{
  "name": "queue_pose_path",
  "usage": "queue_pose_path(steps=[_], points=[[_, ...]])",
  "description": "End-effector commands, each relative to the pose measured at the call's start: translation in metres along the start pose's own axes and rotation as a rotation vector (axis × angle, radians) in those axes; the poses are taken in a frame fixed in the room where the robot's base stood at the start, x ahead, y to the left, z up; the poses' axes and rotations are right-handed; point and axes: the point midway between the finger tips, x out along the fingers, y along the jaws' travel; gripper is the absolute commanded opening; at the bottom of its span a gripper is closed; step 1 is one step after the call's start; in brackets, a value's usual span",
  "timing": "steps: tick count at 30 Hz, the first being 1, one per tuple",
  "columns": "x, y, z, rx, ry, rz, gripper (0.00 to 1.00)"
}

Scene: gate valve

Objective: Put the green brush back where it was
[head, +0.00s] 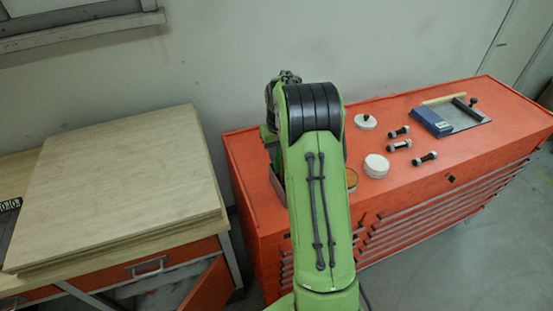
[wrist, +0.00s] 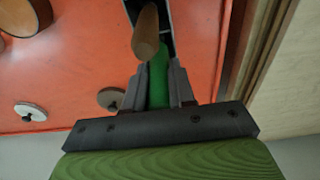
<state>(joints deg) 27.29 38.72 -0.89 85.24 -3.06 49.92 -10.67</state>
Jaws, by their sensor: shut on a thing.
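In the wrist view the green brush (wrist: 158,85) is between the two fingers of my gripper (wrist: 160,92), which is shut on it. Only a short green length shows. Its far part runs behind a brown wooden handle (wrist: 146,35) and toward a narrow grey-walled holder (wrist: 168,18). I cannot tell whether the brush touches the holder or its floor. A sliver of the grey holder (head: 278,186) shows left of the arm, on the red cabinet (head: 400,178).
The cabinet top also bears a white round lid (head: 376,166), a knobbed white disc (head: 365,122), several small dark-and-white spools (head: 399,146), and a blue box (head: 432,121) on a grey plate. A round brown-filled dish (head: 352,179) is right of my arm. A wooden bench (head: 120,180) stands left.

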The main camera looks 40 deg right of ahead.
Motion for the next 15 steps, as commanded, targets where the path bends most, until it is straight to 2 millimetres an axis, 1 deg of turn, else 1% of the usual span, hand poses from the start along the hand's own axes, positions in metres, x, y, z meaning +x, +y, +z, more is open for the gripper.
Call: queue_pose_path(steps=[1, 3, 10, 14, 15], points=[[0.009, 0.000, 0.002, 0.000, -0.004, -0.001, 0.00], [0.017, 0.000, 0.002, 0.000, -0.001, 0.000, 0.00], [0.018, 0.000, 0.002, 0.000, 0.002, 0.000, 0.00], [0.022, 0.000, 0.002, 0.000, 0.001, 0.000, 0.00], [0.022, 0.000, 0.002, 0.000, 0.001, 0.000, 0.27]])
